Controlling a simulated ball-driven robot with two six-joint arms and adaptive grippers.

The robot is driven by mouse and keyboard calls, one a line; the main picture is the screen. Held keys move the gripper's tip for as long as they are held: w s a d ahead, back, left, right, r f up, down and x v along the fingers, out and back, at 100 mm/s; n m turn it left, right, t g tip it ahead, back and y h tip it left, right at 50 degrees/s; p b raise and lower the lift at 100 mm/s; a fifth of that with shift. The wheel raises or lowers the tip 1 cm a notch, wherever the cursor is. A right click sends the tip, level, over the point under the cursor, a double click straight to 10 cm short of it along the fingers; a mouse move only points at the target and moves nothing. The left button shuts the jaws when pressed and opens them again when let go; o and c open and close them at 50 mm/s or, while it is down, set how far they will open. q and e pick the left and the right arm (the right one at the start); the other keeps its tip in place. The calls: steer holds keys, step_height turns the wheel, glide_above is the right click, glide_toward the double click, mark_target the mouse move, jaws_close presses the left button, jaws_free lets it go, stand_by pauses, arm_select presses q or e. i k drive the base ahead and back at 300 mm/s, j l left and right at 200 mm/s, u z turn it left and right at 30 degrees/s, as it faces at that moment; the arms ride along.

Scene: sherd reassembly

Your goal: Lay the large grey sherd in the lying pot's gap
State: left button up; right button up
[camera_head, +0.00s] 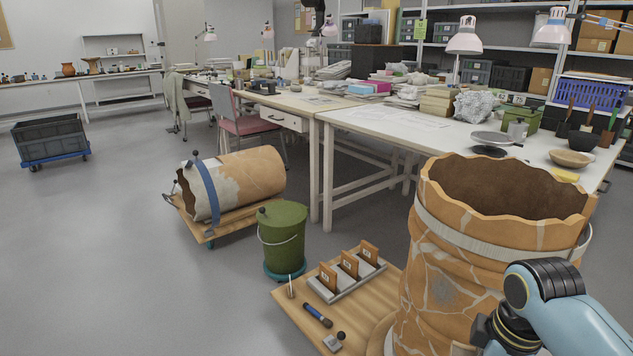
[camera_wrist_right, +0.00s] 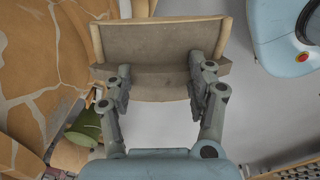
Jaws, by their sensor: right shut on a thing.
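The lying pot (camera_head: 258,174) is orange-brown with a jagged left end and a blue strap around it. It lies on a low wooden dolly. A pale grey patch with an irregular edge shows beside the strap; I cannot tell whether it is a filled or open part. In the right wrist view, my right gripper (camera_wrist_right: 163,88) is shut on a large grey-brown piece (camera_wrist_right: 155,45) with pale tan edges, apparently the large grey sherd. The head view shows my right arm at the lower right, but not the gripper or that piece. My left gripper is in neither view.
A tall cracked pot (camera_head: 455,250) stands close to my right arm; its wall also fills the wrist view's left side. A green lidded bucket (camera_head: 283,240) stands between the pots. A wooden board (camera_head: 295,310) carries a rack and tools.

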mark_target(210, 164)
steer(key=i+j+u, duration=0.85)
steer(key=i+u, duration=0.15)
steer(key=i, duration=0.15)
steer(key=i+u, duration=0.3)
steer(key=i, duration=1.1)
steer(key=i+z, duration=0.1)
steer(key=i, duration=1.05)
steer(key=i+z, duration=0.2)
steer(key=i, duration=0.2)
steer(key=i+j+z, duration=0.2)
steer(key=i, duration=0.2)
steer(key=i+z, duration=0.2)
steer(key=i, duration=0.2)
steer(key=i+z, duration=0.3)
steer(key=z, duration=0.2)
steer(key=i+z, duration=0.3)
steer(key=z, duration=0.2)
steer(key=i+j+z, duration=0.25)
steer(key=z, duration=0.2)
steer(key=i+j+z, duration=0.2)
steer(key=z, duration=0.3)
steer(key=j, duration=0.1)
